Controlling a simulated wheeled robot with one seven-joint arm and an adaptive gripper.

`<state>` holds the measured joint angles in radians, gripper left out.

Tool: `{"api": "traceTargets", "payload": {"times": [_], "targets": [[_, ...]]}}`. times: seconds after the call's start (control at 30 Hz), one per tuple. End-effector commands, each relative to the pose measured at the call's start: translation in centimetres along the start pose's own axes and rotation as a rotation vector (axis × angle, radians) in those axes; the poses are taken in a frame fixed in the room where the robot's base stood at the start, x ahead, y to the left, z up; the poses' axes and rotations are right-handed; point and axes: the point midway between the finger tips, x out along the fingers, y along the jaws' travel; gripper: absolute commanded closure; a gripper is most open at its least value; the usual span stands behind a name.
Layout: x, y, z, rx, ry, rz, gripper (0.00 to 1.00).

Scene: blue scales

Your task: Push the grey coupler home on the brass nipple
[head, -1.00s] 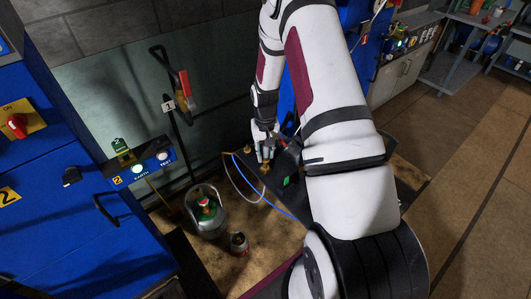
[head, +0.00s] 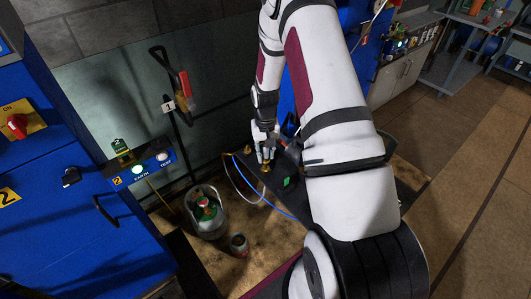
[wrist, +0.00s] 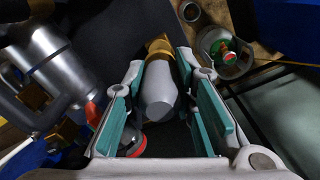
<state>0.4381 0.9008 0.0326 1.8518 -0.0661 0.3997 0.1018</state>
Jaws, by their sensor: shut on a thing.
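The grey coupler (wrist: 160,92) lies between the teal pads of my gripper (wrist: 170,78) in the wrist view. My gripper is shut on it. Brass (wrist: 160,47) shows right at the coupler's far end, in line with it; I cannot tell how far the coupler sits over the nipple. In the head view my gripper (head: 266,158) points down at the dark bench, just above the brass nipple (head: 265,168). The coupler is mostly hidden by the fingers there.
A second brass fitting (head: 248,150) stands to the left on the bench. A blue hose (head: 270,204) loops over the front. A small box with a green face (head: 287,182) is close on the right.

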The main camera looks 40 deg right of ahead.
Motion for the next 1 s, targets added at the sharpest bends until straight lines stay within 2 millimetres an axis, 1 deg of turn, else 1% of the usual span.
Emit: {"api": "traceTargets", "payload": {"times": [0.6,1.0], "targets": [[0.04,0.0,0.0,0.0,0.0,0.0,1.0],[0.9,0.01,0.0,0.0,-0.001,0.0,1.0]]}}
